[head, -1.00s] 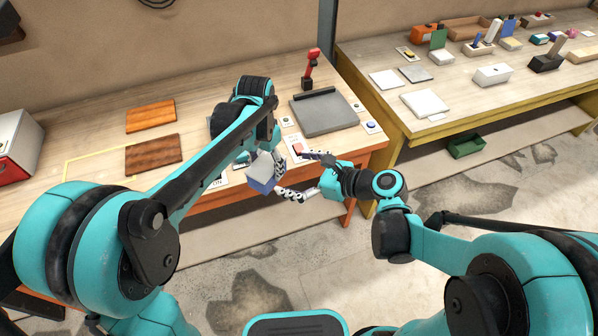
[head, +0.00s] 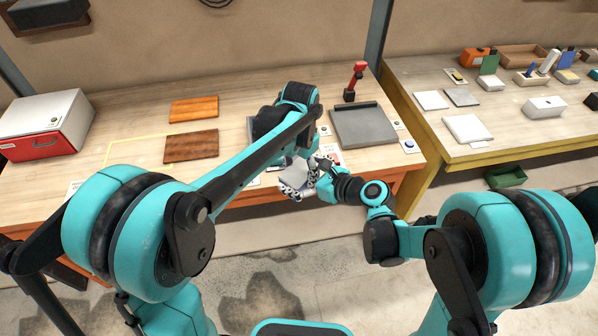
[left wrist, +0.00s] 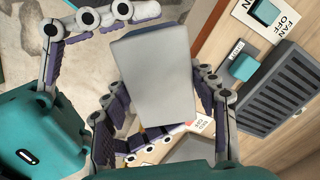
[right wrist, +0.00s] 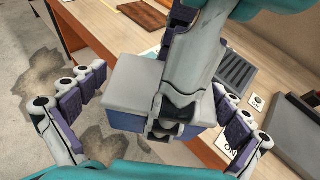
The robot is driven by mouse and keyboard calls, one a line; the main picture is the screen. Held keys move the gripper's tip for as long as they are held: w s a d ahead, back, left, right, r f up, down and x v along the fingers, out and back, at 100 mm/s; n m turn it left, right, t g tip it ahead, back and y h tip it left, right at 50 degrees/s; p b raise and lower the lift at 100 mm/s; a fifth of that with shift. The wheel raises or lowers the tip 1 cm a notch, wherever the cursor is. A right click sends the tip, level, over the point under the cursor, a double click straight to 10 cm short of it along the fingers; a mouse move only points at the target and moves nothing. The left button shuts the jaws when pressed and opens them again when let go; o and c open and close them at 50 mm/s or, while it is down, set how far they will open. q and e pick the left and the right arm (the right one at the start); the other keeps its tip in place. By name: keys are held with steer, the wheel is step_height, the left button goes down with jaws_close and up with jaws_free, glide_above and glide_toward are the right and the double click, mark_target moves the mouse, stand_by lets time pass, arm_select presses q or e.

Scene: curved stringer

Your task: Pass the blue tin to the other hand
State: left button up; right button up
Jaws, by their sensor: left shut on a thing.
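The blue tin, a box with a pale grey face, shows in the head view (head: 294,173) above the front edge of the wooden bench. In the left wrist view the grey face of the tin (left wrist: 152,78) fills the middle between my left fingers. My left gripper (left wrist: 160,108) is shut on it. In the right wrist view the tin (right wrist: 127,92) shows grey on top and blue at the side, with a left finger across its front. My right gripper (right wrist: 160,82) is open, its fingers on either side of the tin; its right finger looks very close, contact unclear.
The bench holds a grey tray-like plate (head: 366,127), a red tool (head: 356,80), two brown boards (head: 191,145), a white-and-red box (head: 45,125) and small labelled switches near its front. A second table (head: 440,150) with several objects stands at the right.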

arm_select(q)
steer(key=shift+d, duration=0.1)
arm_select(e)
steer(key=shift+s+a, duration=0.1)
steer(key=shift+s, duration=0.05)
steer(key=c, duration=0.9)
arm_select(q)
steer(key=o, duration=1.6)
steer(key=shift+r, duration=0.1)
